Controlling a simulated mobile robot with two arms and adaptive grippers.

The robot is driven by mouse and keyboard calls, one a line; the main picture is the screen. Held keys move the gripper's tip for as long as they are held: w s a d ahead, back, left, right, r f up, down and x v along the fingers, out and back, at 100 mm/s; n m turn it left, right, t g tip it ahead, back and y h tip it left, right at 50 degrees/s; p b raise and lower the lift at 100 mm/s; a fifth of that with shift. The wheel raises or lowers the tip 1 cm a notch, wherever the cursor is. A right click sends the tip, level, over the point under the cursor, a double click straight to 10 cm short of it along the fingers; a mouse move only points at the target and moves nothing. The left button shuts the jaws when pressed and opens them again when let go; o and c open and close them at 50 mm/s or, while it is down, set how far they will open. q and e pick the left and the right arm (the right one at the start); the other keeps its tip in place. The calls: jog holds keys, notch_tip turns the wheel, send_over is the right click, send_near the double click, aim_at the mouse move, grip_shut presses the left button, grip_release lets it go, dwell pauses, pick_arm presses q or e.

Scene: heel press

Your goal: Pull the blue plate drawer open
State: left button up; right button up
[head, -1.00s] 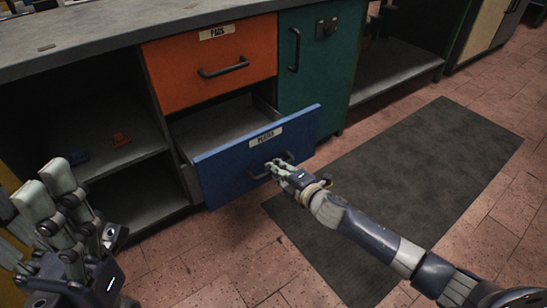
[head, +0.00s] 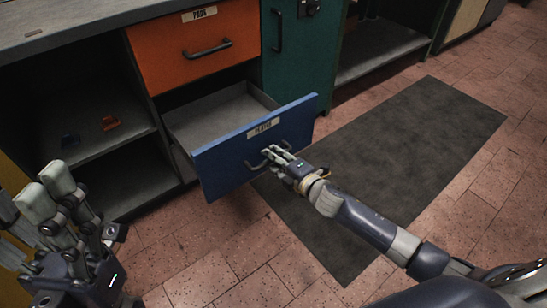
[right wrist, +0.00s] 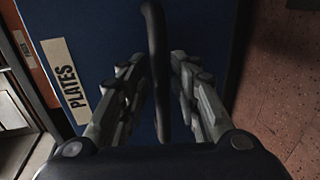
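The blue drawer (head: 225,163), labelled as plates, stands well out of the cabinet below the orange drawer. Its grey inside shows and looks empty. My right gripper (head: 270,158) is at the dark handle (head: 252,164) on its front. In the right wrist view, the handle (right wrist: 157,50) runs between the two sets of fingers, which sit close on either side, and the PLATES label (right wrist: 65,80) is at left. My left gripper (head: 75,205) is open and empty at the lower left, away from the drawer.
The orange drawer (head: 170,62) above is closed. A teal door (head: 305,55) is to the right. An open shelf (head: 115,150) at left holds small blue and orange items. A dark mat (head: 400,150) lies on the tiled floor, with free room in front.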

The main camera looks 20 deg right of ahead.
jog(key=shift+s, duration=0.1)
jog(key=shift+s+d, duration=0.15)
jog(key=shift+s, duration=0.1)
jog(key=v, duration=1.1)
jog(key=shift+s, duration=0.15)
jog(key=shift+r, duration=0.1)
